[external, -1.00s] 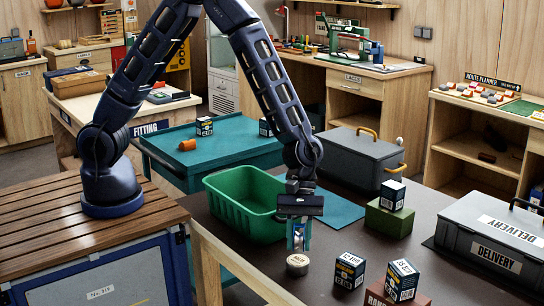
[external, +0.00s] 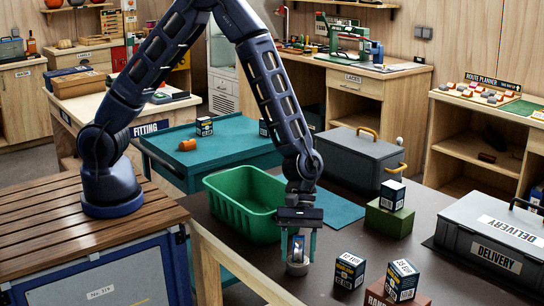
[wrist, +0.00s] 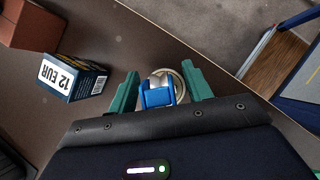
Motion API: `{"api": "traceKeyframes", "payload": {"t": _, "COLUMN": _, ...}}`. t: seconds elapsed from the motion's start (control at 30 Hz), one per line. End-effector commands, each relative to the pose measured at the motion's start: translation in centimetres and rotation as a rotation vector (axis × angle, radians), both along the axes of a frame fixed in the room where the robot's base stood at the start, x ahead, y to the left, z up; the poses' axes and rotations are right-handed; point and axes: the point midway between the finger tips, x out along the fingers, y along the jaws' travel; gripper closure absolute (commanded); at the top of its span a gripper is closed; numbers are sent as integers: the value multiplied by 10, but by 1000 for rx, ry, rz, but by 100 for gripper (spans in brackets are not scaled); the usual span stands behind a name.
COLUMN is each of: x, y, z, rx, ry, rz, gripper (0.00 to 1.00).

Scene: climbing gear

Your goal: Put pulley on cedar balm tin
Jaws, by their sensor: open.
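The pulley (external: 298,247), blue and silver metal, stands between the fingers of my gripper (external: 298,250) in the external view. The round cedar balm tin (external: 297,269) is directly below it, and the pulley appears to rest on its top. In the wrist view the blue pulley (wrist: 157,96) covers part of the tin, whose pale round rim (wrist: 178,84) shows behind it. The teal fingers of my gripper (wrist: 160,92) are open, one on each side of the pulley, with small gaps visible. The fingertips reach down beside the tin.
A green basket (external: 240,208) stands close behind my gripper on the left. Price boxes (external: 349,270) stand to the right, one on a reddish block (external: 378,297). A grey case (external: 352,160) is behind, and a delivery case (external: 495,235) is at the right.

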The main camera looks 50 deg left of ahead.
Motion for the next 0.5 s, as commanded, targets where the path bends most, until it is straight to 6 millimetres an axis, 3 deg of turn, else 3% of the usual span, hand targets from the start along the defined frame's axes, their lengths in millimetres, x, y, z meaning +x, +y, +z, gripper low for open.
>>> {"api": "traceKeyframes", "payload": {"t": 0.23, "x": 5, "y": 4, "z": 12, "rx": -2, "ry": -2, "rz": -1, "gripper": 50}}
{"api": "traceKeyframes", "payload": {"t": 0.5, "x": 23, "y": 22, "z": 54, "rx": -3, "ry": -3, "rz": 1, "gripper": 50}}
